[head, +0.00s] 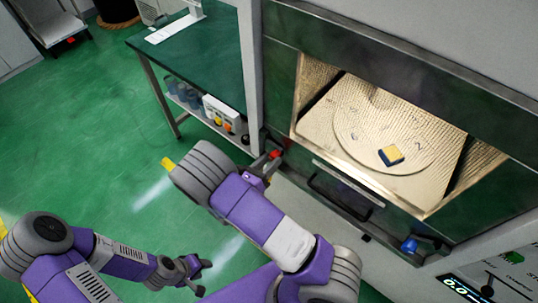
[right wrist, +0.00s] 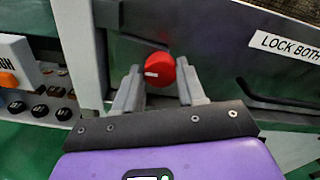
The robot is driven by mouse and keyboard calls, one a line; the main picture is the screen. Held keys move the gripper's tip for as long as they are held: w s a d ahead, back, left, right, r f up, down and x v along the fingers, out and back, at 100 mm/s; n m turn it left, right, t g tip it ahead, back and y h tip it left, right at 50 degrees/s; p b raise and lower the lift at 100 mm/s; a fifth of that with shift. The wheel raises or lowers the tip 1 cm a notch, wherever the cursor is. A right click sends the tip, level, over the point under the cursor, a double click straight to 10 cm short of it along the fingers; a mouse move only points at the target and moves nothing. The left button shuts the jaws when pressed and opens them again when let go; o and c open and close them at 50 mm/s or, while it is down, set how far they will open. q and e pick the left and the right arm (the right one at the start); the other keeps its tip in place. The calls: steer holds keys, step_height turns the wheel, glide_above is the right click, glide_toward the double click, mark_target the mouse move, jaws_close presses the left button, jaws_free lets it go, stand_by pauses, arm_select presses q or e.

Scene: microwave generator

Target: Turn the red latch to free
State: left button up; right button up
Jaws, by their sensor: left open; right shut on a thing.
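The red latch (head: 276,154) is a round knob at the lower left of the microwave front. In the right wrist view the red latch (right wrist: 160,68) shows a short white mark, lying nearly level. My right gripper (head: 266,166) is at the latch, shut on it, with one finger on each side; the right wrist view shows both fingertips (right wrist: 158,84). My left gripper (head: 196,271) is open and empty, low over the floor at the lower left.
A blue latch (head: 409,246) sits at the lower right of the front. A dark handle (head: 335,197) lies between. The open cavity holds a small yellow-and-blue block (head: 391,155) on a round plate (head: 350,107).

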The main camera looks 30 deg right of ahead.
steer(key=n+p, duration=0.3)
steer(key=shift+r+n, duration=0.15)
steer(key=shift+n, duration=0.25)
steer(key=n+p, duration=0.2)
steer(key=shift+n, duration=0.4)
steer(key=n+p, duration=0.2)
steer(key=n, duration=0.1)
steer(key=shift+f, duration=0.2)
steer(key=shift+n+p, duration=0.4)
steer(key=shift+n, duration=0.8)
steer(key=shift+f, duration=0.1)
steer(key=o, duration=1.1)
steer(key=shift+a, duration=0.1)
